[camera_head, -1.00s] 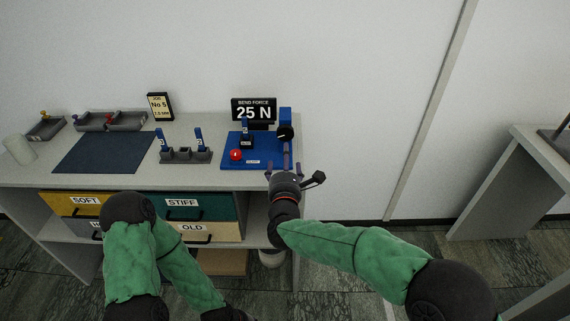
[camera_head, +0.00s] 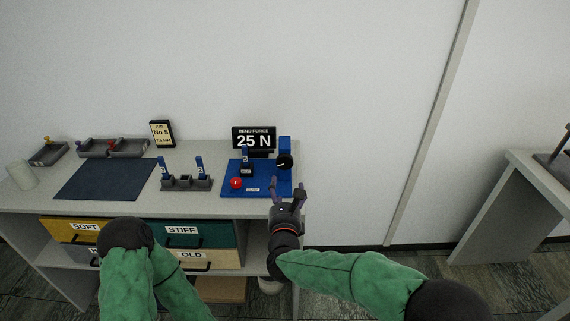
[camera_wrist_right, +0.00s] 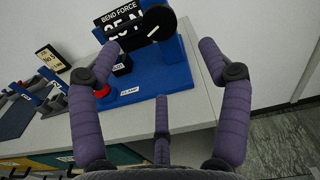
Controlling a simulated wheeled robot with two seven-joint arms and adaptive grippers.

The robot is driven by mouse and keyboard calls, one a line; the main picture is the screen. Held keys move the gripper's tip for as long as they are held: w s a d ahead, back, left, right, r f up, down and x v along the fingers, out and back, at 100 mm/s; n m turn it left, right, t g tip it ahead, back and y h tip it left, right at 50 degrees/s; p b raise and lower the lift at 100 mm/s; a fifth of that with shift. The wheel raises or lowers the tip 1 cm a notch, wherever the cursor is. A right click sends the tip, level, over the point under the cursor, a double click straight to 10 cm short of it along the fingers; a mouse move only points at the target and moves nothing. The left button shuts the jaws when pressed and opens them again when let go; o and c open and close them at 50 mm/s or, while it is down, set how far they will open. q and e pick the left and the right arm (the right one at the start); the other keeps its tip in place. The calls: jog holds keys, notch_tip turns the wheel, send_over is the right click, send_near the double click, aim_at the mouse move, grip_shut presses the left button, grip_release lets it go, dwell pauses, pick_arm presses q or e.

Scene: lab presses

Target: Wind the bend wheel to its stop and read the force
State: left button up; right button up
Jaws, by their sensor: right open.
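The bend wheel (camera_head: 285,161) is a black disc on the blue press (camera_head: 265,186); it also shows in the right wrist view (camera_wrist_right: 158,22). The force display (camera_head: 254,138) behind it reads 25 N. It is partly hidden by the wheel in the wrist view. My right gripper (camera_head: 287,186) is open and empty in front of the press's right side. In the wrist view its fingers (camera_wrist_right: 158,62) are spread, with the wheel beyond them and no contact visible. My left arm is low at the left; its gripper is not in view.
A grey holder (camera_head: 186,184) with blue-topped pieces, a dark mat (camera_head: 105,179) and a job sign (camera_head: 162,133) stand to the left. Labelled drawers (camera_head: 182,231) are below. The floor right of the bench is clear.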

aim_at(285, 162)
jog(key=w+n+p, duration=0.1)
jog(key=w+n, duration=0.2)
jog(key=n, duration=0.7)
jog(key=w+n+p, duration=0.1)
jog(key=w+n, duration=0.3)
jog(key=n, duration=0.7)
jog(key=w+n+p, duration=0.1)
jog(key=w+n, duration=0.2)
jog(key=n, duration=0.7)
jog(key=shift+w+r+n, duration=0.1)
jog(key=shift+w+n, duration=0.05)
jog(key=shift+n, duration=0.25)
jog(key=shift+w+r, duration=0.1)
jog(key=shift+w, duration=0.65)
